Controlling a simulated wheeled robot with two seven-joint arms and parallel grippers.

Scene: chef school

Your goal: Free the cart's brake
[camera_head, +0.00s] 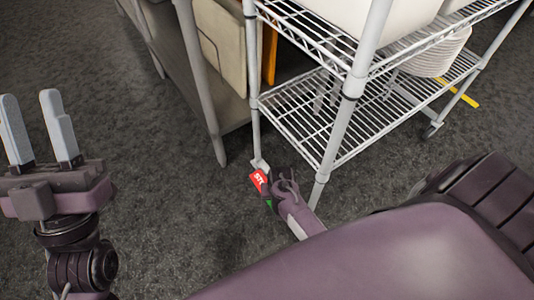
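The cart (345,95) is a white wire rack with posts on casters. A red tab with white lettering (259,180), the visible brake part, sits at the foot of its left post, with a small green part (268,203) below it. A purplish-grey hooked shape (289,187) stands close beside the tab. It looks like the end of my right arm, but its fingers cannot be made out, nor whether it touches the tab. My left gripper (40,130) is open and empty at the far left, well away from the cart.
A grey table (178,75) stands left of the cart, its front leg near the brake. White dishware (438,55) is on the cart. Another caster (431,131) shows at right. My purple arm or body covers the lower right.

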